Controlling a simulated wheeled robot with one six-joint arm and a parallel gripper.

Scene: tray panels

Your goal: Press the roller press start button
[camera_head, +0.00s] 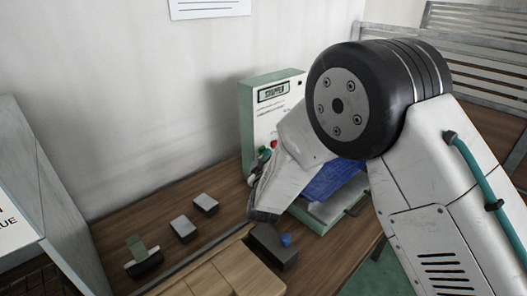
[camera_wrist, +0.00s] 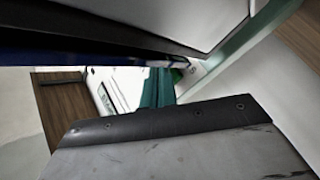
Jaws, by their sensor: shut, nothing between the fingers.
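The roller press (camera_head: 246,122) stands against the wall, with pale green sides and a white front panel. Its panel has a small display (camera_head: 273,92) with text too small to read surely. A red button (camera_head: 274,144) shows on the panel, with a green button (camera_head: 265,153) below and left of it. My gripper (camera_head: 259,188) is shut and empty, just in front of the lower panel, close to the green button. I cannot tell whether they touch. In the wrist view, the panel display (camera_wrist: 106,98) is tilted, and a green part (camera_wrist: 176,74) shows beyond the fingers.
Blue material (camera_head: 332,180) lies on the press bed (camera_head: 325,208), behind my arm. Small grey blocks (camera_head: 182,228) and a dark box with a blue knob (camera_head: 287,240) sit on the wooden table. A grey cabinet (camera_head: 45,215) stands at left.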

